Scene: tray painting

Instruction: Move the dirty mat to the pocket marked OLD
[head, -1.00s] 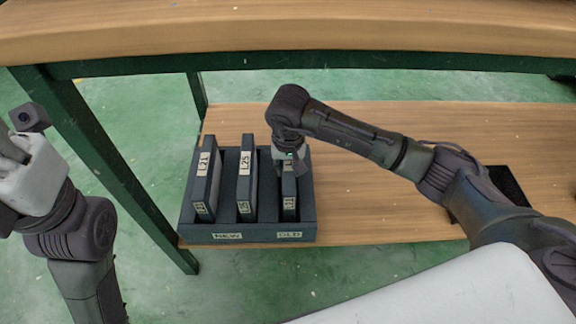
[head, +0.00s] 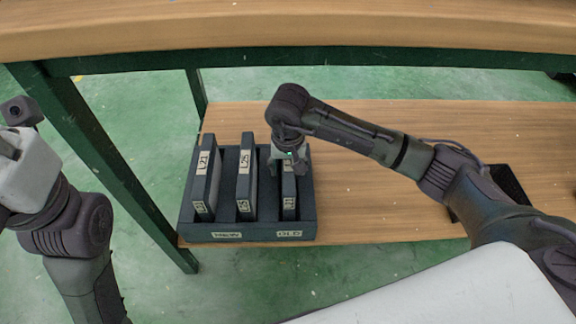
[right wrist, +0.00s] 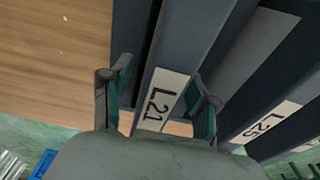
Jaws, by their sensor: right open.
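The dirty mat (head: 289,196) stands upright in the right pocket of the dark rack (head: 255,225), behind the OLD label (head: 289,234). In the right wrist view the mat's edge (right wrist: 190,50) with an L21 label lies between my open fingers. My right gripper (head: 287,172) is open, with one finger on each side of the mat's upper edge; I cannot tell whether they touch it. Any dirt on its faces is hidden. My left gripper (head: 10,150) is at the left picture edge, its fingers partly cut off.
Two other mats, L21 (head: 204,175) and L25 (head: 246,180), stand in the rack's left part, behind the NEW label (head: 227,236). The rack sits on a wooden shelf (head: 390,220) under a wooden tabletop (head: 300,25). A black object (head: 510,185) lies right, partly behind my arm.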

